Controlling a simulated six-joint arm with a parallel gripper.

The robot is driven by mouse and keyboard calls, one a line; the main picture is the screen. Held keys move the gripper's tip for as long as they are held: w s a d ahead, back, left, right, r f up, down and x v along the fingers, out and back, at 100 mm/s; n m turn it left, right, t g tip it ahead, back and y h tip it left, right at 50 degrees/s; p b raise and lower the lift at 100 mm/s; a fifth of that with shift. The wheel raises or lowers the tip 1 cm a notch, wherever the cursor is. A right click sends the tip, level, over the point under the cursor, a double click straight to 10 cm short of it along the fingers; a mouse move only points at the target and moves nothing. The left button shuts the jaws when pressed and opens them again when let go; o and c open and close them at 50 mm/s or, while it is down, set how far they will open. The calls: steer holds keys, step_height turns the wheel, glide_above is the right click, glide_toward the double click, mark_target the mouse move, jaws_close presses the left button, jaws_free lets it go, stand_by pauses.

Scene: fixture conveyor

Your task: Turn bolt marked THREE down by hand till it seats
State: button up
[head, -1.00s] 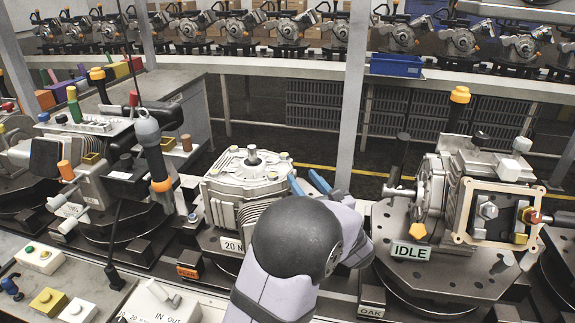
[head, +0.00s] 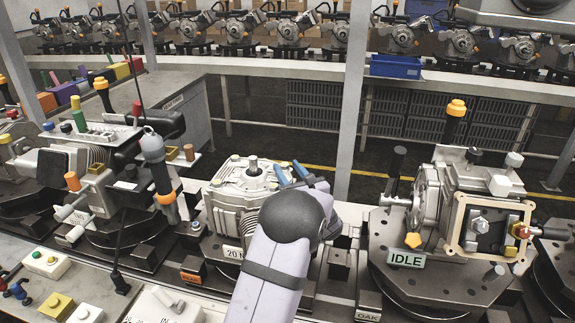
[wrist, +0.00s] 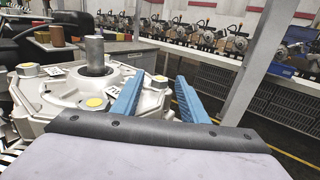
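My gripper (head: 290,172) has two blue fingers, apart and empty, at the housing's right side. In the wrist view the fingers (wrist: 158,88) straddle a gap, with one yellow-topped bolt (wrist: 159,78) showing beyond it. Small labels lie near the bolts, but I cannot read which says THREE.
A fixture plate marked IDLE (head: 405,259) carries another machine on the right. A hanging tool (head: 157,165) is left of the housing. A grey post (head: 352,100) rises behind my gripper. A control panel with buttons (head: 60,305) lies at the front left.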

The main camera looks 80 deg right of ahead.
steer(key=shift+w+d, duration=0.15)
steer(key=shift+d, duration=0.15)
jaws_close()
steer(key=shift+w+f+m+g+b, duration=0.15)
steer(key=shift+m+g+b, duration=0.2)
steer(key=shift+b, duration=0.6)
steer(key=shift+a+m+g+h+b, duration=0.15)
steer(key=shift+m+g+h+b, duration=0.3)
steer(key=shift+g+h+b, duration=0.4)
steer(key=shift+r+y, duration=0.2)
steer(key=shift+y, duration=0.05)
